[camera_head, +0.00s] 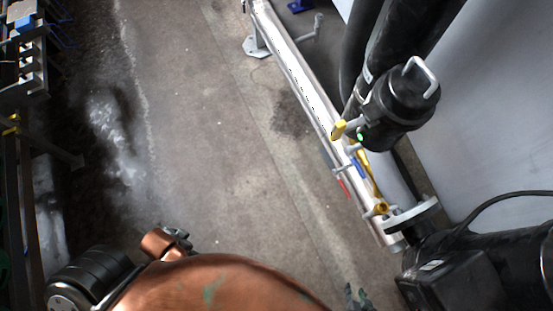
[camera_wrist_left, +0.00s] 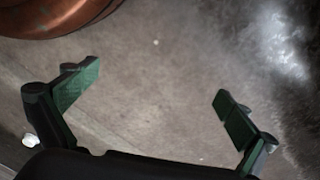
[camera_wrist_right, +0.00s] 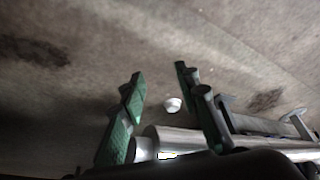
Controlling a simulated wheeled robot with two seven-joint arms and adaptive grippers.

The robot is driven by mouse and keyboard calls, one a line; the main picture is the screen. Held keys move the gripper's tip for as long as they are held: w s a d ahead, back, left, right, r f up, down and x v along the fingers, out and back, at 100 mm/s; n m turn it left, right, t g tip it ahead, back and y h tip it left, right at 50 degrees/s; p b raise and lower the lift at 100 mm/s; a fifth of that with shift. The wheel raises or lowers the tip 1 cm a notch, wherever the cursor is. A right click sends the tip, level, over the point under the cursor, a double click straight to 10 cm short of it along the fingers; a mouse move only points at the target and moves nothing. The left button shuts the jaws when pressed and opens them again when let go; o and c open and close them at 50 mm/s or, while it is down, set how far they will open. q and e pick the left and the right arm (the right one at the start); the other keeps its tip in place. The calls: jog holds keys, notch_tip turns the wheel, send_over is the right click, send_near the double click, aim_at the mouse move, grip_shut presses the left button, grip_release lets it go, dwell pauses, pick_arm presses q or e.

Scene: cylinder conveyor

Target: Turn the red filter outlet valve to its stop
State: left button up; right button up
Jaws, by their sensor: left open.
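A small red piece (camera_head: 343,187), likely the red valve's handle, shows beside the silver pipe (camera_head: 300,82) in the head view. It is too small to tell its turn angle. My right gripper (camera_head: 357,296) shows only as dark green fingertips at the bottom edge, below and apart from the red piece. In the right wrist view my right gripper (camera_wrist_right: 159,72) has its green fingers apart, with nothing between them touching. A metal cylinder (camera_wrist_right: 182,140) lies beyond them; no red shows there. My left gripper (camera_wrist_left: 158,80) is open and empty above the floor.
A yellow handle (camera_head: 340,130), a blue lever (camera_head: 357,168) and a yellow lever (camera_head: 373,188) crowd the pipe near the red piece. A black canister (camera_head: 395,108) with a metal handle stands over it. The middle floor is clear.

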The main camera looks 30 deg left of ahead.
jog(key=w+a+t+y, duration=0.1)
jog(key=w+a+t, duration=0.15)
jog(key=w, duration=0.35)
jog(key=w+a+t+y, duration=0.1)
jog(key=w+a, duration=0.3)
jog(key=w, duration=0.2)
jog(key=n+t+y, duration=0.6)
jog(key=y, duration=0.8)
send_near(345, 190)
jog(key=w+a, duration=0.2)
jog(key=b+x, duration=0.1)
jog(key=x, duration=0.5)
jog(key=shift+b, duration=0.35)
pick_arm(q)
jog(key=w+d+f+t+h, duration=0.2)
jog(key=w+d+f+t, duration=0.4)
jog(key=d, duration=0.5)
jog(key=shift+w+f+h, duration=0.25)
jog(key=shift+w+h, duration=0.15)
jog(key=shift+w, duration=0.3)
pick_arm(e)
jog(key=shift+w+a+r, duration=0.3)
jog(key=shift+w+a, duration=0.05)
jog(key=shift+c, duration=0.6)
grip_shut()
